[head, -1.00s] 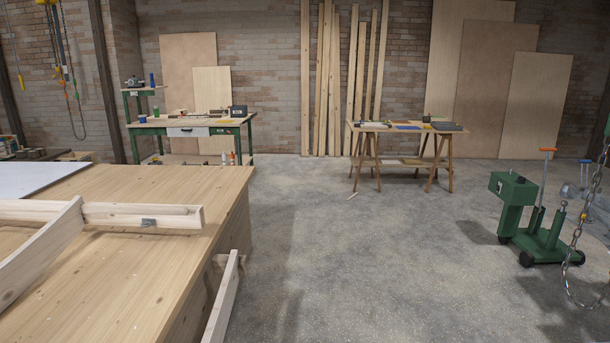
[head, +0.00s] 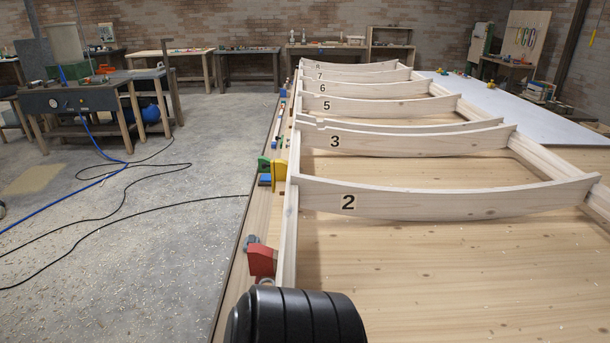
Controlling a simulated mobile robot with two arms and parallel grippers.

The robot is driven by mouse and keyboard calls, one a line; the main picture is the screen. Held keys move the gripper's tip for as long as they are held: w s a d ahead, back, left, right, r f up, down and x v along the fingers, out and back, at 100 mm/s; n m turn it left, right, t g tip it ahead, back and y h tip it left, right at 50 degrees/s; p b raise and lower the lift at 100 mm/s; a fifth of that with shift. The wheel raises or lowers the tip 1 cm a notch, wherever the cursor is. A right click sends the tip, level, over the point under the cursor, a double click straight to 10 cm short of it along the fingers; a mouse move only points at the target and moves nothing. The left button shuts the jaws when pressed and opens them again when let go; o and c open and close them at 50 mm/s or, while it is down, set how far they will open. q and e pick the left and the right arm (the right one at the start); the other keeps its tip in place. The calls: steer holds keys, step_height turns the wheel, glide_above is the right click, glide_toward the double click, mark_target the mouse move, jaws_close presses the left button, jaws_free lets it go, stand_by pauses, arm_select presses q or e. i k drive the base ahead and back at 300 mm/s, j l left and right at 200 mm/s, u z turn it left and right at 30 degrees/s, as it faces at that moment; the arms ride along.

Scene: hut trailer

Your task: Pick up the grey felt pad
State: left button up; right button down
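I cannot make out a grey felt pad in the head view. No gripper of mine shows in this view. A rounded black ribbed shape (head: 296,318) fills the bottom centre of the picture, and I cannot tell for sure what it is. The tables at the back hold small items that are too small to identify.
A large wooden platform (head: 420,285) with numbered curved ribs (head: 450,196) fills the right side. Red (head: 262,260) and yellow (head: 279,174) clamps sit along its left edge. Cables (head: 120,162) and a blue hose (head: 60,212) cross the otherwise open floor (head: 140,270) at left.

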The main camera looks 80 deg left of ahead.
mark_target(250, 239)
steer(key=u, duration=3.05)
steer(key=i+j, duration=0.1)
steer(key=j, duration=0.4)
steer(key=i+j+z, duration=0.1)
steer(key=j, duration=0.4)
steer(key=i+j+z, duration=0.2)
steer(key=i+j, duration=0.2)
steer(key=j, duration=0.2)
steer(key=i+j+z, duration=0.1)
steer(key=j, duration=0.2)
steer(key=i+j+z, duration=0.1)
steer(key=i+j, duration=0.15)
steer(key=i+j+z, duration=0.15)
steer(key=j, duration=0.25)
steer(key=i+j+z, duration=0.1)
steer(key=j, duration=0.25)
